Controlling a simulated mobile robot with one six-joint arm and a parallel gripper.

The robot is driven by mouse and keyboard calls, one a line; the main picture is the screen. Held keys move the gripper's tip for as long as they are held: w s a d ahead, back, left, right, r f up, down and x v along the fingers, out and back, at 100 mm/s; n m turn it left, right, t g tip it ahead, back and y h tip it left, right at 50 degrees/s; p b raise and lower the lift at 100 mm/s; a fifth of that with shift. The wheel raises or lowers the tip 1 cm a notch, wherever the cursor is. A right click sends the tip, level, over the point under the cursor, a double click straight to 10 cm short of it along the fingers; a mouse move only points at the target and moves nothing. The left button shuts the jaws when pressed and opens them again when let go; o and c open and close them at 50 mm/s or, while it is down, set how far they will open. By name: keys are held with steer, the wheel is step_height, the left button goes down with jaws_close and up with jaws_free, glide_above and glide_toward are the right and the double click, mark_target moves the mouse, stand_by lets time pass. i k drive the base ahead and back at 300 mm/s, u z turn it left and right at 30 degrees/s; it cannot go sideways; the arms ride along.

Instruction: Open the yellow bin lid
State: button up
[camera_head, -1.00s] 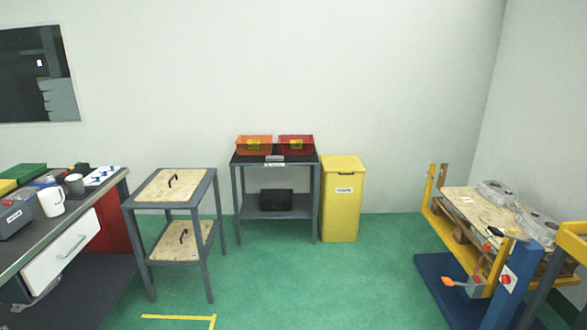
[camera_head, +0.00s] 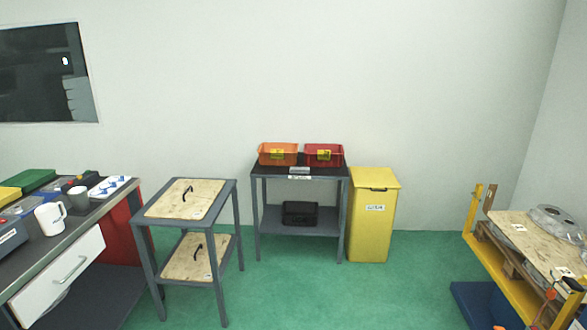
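The yellow bin (camera_head: 368,235) stands on the green floor against the back wall, right of a small dark table. Its yellow lid (camera_head: 372,179) lies flat on top and is closed. A white label (camera_head: 375,208) is on its front, with a small dark mark just under the lid's front edge. My gripper is not in view.
The dark table (camera_head: 297,229) left of the bin bears an orange bin (camera_head: 277,154) and a red bin (camera_head: 324,155). A grey cart (camera_head: 225,205) stands nearer on the left, beside a workbench (camera_head: 107,207). A yellow pallet lifter (camera_head: 490,258) is at right. The green floor (camera_head: 340,295) before the bin is clear.

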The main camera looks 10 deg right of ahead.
mark_target(366, 177)
steer(key=u, duration=0.2)
steer(key=i, duration=2.35)
steer(key=z, duration=0.2)
steer(key=i, duration=1)
steer(key=z, duration=0.15)
